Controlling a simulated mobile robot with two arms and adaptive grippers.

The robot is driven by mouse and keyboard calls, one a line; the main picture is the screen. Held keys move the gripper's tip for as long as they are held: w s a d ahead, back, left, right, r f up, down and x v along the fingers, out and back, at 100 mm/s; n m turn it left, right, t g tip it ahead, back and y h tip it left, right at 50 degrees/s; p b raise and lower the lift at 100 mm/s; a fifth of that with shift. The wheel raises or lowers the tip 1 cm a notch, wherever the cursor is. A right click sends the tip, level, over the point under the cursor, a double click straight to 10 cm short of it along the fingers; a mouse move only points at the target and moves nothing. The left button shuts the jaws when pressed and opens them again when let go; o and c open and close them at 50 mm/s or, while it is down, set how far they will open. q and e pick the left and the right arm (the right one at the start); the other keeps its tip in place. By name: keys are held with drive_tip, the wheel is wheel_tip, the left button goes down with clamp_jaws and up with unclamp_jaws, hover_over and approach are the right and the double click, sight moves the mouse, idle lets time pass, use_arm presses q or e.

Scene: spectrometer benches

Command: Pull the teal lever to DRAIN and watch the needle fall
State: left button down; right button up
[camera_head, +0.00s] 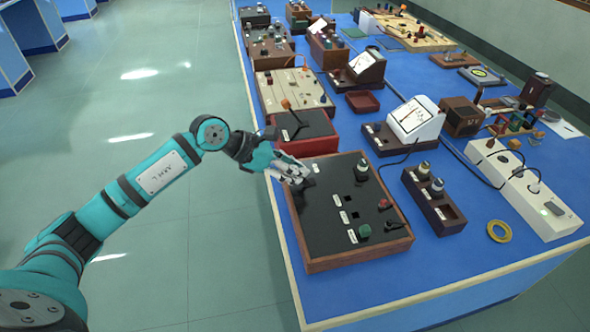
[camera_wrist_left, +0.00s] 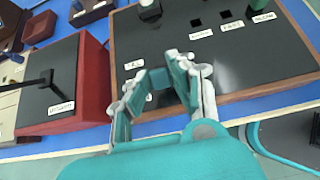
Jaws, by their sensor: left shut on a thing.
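A black-topped wooden panel box (camera_head: 335,238) stands at the near left of the blue bench; it also fills the top of the left wrist view (camera_wrist_left: 245,70). My left gripper (camera_head: 303,178) is over its far-left part. In the left wrist view my gripper (camera_wrist_left: 160,84) has its fingertips closed on a small dark teal lever end (camera_wrist_left: 158,78). The fingers hide most of the lever, and its label is too small to read surely. A white meter (camera_head: 412,116) with a dial face stands behind the box; its needle reading is too small to tell. My right gripper is not in view.
A red box with a black top (camera_head: 303,128) stands close beside the panel; its black lever shows in the left wrist view (camera_wrist_left: 47,80). A dark block with knobs (camera_head: 433,200), a yellow ring (camera_head: 499,231) and a white power strip (camera_head: 530,190) lie to the right.

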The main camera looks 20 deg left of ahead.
use_arm(q)
drive_tip(key=c, duration=1.2)
unclamp_jaws()
drive_tip(key=shift+a, duration=0.1)
drive_tip(key=shift+o, duration=0.2)
drive_tip(key=v, duration=1.2)
